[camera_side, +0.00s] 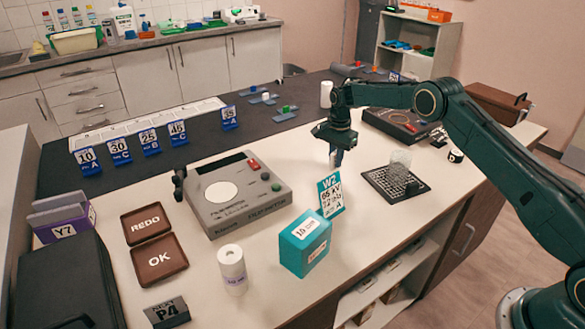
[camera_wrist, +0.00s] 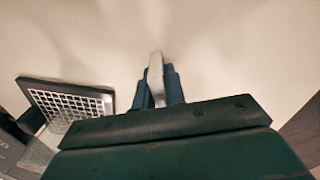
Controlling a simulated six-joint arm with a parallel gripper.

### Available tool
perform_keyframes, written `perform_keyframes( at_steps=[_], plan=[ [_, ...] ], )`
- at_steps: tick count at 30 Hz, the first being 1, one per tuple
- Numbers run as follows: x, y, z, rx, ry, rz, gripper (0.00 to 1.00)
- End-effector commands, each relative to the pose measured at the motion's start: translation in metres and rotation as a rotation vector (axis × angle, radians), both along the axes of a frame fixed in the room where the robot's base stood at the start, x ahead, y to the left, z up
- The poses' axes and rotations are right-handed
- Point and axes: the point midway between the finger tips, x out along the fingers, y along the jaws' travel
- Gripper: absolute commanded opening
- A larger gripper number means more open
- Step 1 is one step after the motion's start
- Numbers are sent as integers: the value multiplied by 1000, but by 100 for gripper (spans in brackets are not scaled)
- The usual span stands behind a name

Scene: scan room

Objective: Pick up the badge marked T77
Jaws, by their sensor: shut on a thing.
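My gripper (camera_side: 336,157) is over the light counter, between the grey console and the black perforated tray, pointing down. In the wrist view my gripper (camera_wrist: 159,85) has its two blue fingers shut on a thin pale thing (camera_wrist: 156,68), seen edge-on and sticking out past the fingertips. It may be a badge, but no marking on it can be read. In the side view the held thing is too small to make out. I cannot read T77 anywhere.
The black perforated tray (camera_side: 376,176) with a clear container is right of my gripper. The grey console (camera_side: 237,207) is left. A teal W2 card (camera_side: 330,194) and teal box (camera_side: 305,243) stand nearer the camera. Blue-based number cards (camera_side: 150,141) stand at the far left.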

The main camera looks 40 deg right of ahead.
Motion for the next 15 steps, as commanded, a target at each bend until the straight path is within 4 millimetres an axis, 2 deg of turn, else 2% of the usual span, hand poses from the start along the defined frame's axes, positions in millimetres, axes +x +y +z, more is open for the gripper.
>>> perform_keyframes(
  at_steps=[8, 15],
  plan=[
    [1, 0, 13, -1, -2, 0, 0],
    [1, 0, 46, 0, -4, 0, 0]
  ],
)
